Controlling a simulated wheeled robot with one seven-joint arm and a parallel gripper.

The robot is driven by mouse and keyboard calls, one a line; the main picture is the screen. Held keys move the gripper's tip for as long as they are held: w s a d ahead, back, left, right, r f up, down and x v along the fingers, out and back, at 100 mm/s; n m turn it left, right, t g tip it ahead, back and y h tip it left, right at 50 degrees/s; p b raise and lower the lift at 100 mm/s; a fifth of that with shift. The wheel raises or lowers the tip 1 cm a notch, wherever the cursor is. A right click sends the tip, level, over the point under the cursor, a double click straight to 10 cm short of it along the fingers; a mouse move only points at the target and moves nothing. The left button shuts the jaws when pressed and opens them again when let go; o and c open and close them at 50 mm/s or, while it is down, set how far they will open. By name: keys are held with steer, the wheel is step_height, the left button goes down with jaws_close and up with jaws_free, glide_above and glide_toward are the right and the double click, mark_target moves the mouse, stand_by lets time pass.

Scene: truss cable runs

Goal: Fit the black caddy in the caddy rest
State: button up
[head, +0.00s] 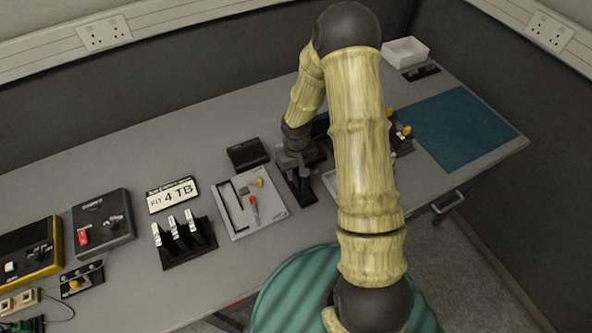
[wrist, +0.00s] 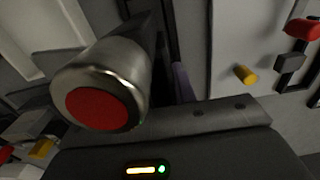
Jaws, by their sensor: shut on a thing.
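My gripper (head: 297,164) is low over the bench, just right of the grey tool tray, and is shut on a dark piece that I take to be the black caddy. My arm and gripper hide most of it in the head view. A narrow dark holder (head: 302,188), apparently the caddy rest, lies directly below the gripper. I cannot tell whether the caddy touches it or is seated. In the wrist view, a silver cylinder with a red end and a dark housing with lights cover much of the area near the jaws.
A grey tray (head: 238,223) with red and yellow tools is close on the left. A black box (head: 248,154) lies behind it. A black rack (head: 186,252) with several white-labelled pieces is further left. A teal mat (head: 455,130) at right is clear. My arm hides part of the bench.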

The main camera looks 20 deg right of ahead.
stand_by(0.3)
steer(key=o, duration=1.4)
steer(key=shift+c, duration=0.2)
step_height(320, 180, up, 7)
steer(key=p, duration=0.6)
steer(key=shift+r, duration=0.2)
stand_by(0.3)
steer(key=s+r+m+t, duration=0.1)
steer(key=s+r, duration=0.6)
steer(key=r, duration=0.3)
steer(key=s+r+m+t, duration=0.1)
steer(key=s+r, duration=0.6)
steer(key=r, duration=0.3)
steer(key=shift+t, duration=0.3)
